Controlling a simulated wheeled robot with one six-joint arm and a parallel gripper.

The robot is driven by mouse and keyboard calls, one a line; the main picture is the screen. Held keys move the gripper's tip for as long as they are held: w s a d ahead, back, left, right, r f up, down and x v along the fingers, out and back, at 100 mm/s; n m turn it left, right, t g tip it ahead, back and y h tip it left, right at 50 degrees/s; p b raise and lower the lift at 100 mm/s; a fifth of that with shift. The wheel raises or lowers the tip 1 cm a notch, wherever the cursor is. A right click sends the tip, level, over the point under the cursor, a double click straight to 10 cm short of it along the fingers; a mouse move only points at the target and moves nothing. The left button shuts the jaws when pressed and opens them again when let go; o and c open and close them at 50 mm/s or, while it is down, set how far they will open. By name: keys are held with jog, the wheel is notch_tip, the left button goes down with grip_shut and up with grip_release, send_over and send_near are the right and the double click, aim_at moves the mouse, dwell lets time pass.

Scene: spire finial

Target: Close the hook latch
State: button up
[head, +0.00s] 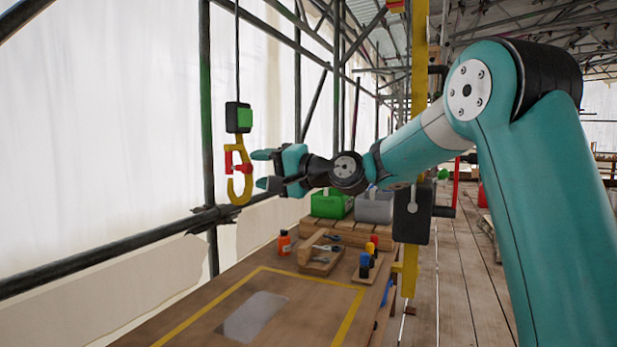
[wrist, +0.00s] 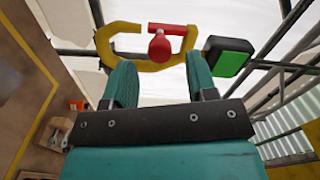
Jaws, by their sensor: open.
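A yellow hook (head: 240,190) hangs below a black and green block (head: 239,118) on a cable at the left in the head view. The hook's red latch (head: 228,160) has a rounded red knob (wrist: 160,46). In the wrist view the yellow hook (wrist: 155,67) lies across the top, with the latch between the hook's tip and its shank. I cannot tell whether the latch touches the tip. My gripper (head: 264,169) is open and empty, just right of the hook. In the wrist view the knob is between and beyond its two teal fingers (wrist: 160,82).
Below is a wooden workbench (head: 200,318) with an orange bottle (head: 284,243), a wooden tool holder (head: 318,256) and a green box (head: 330,204). A scaffold pole (head: 110,257) runs behind the hook on the left. A yellow post (head: 411,270) stands right of the bench.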

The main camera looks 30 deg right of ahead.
jog(key=b+v, duration=0.2)
jog(key=v, duration=1.1)
jog(key=shift+s, duration=0.1)
jog(key=s+a+f+n+g+p, duration=0.2)
jog(key=s+a+f+n+g, duration=0.15)
jog(key=a, duration=0.35)
jog(key=s+a+f+n+g+p, duration=0.2)
jog(key=s+a+n+g, duration=0.15)
jog(key=a, duration=0.35)
jog(key=s+a+f+n+g+h+p, duration=0.1)
jog(key=s+a+f+n+g+h, duration=0.1)
jog(key=s, duration=0.7)
jog(key=s+a+f+n+g+h+p, duration=0.1)
jog(key=s+f+n+g+h+p, duration=0.1)
jog(key=s+f+n+g+h, duration=0.2)
jog(key=s+f+n+g, duration=0.1)
jog(key=s+f, duration=0.2)
jog(key=s, duration=0.3)
jog(key=shift+a+n+g, duration=0.3)
jog(key=shift+a+n, duration=0.1)
